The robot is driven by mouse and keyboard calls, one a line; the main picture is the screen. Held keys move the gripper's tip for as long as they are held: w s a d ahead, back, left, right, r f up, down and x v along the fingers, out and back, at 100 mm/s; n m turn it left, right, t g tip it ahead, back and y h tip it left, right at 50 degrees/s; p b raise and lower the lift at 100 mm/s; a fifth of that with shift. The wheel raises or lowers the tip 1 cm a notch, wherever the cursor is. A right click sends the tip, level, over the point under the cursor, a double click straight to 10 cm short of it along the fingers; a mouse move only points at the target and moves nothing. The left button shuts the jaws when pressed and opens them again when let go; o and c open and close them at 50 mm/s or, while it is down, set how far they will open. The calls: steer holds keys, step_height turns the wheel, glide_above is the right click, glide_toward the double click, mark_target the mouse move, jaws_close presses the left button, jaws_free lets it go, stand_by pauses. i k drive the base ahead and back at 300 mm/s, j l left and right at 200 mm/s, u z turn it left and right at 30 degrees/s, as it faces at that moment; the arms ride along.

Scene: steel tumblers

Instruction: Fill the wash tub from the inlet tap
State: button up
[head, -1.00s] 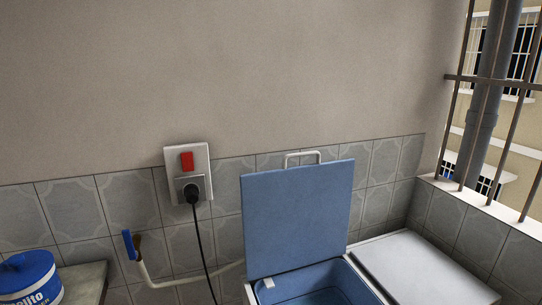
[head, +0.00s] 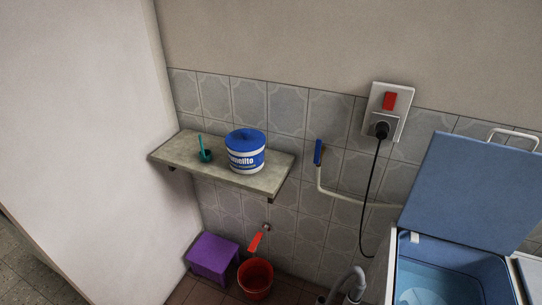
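The wash tub (head: 452,256) is the blue inside of a washing machine at the lower right of the head view. Its blue lid (head: 462,187) stands open, tilted up toward the wall. A lighter blue patch shows low in the tub; I cannot tell whether it is water. The inlet tap (head: 319,152) is on the tiled wall left of the machine, with a blue lever standing upright. A pale hose (head: 350,200) runs from it toward the machine. My gripper is not in view.
A stone shelf (head: 186,149) holds a blue and white tub (head: 246,158) and a green cup with a brush (head: 204,152). Below are a purple stool (head: 212,256), a red bucket (head: 255,278) and a red-handled tap (head: 256,240). A socket with red switch (head: 390,105) feeds a black cord.

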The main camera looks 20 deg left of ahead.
mark_target(317, 160)
steer(key=u, duration=0.7)
steer(key=z, duration=1)
steer(key=j+u, duration=0.55)
steer(key=j, duration=0.3)
steer(key=i+j+u, duration=0.15)
steer(key=i+u, duration=0.85)
steer(key=i+l+u, duration=0.1)
steer(key=l+u, duration=0.15)
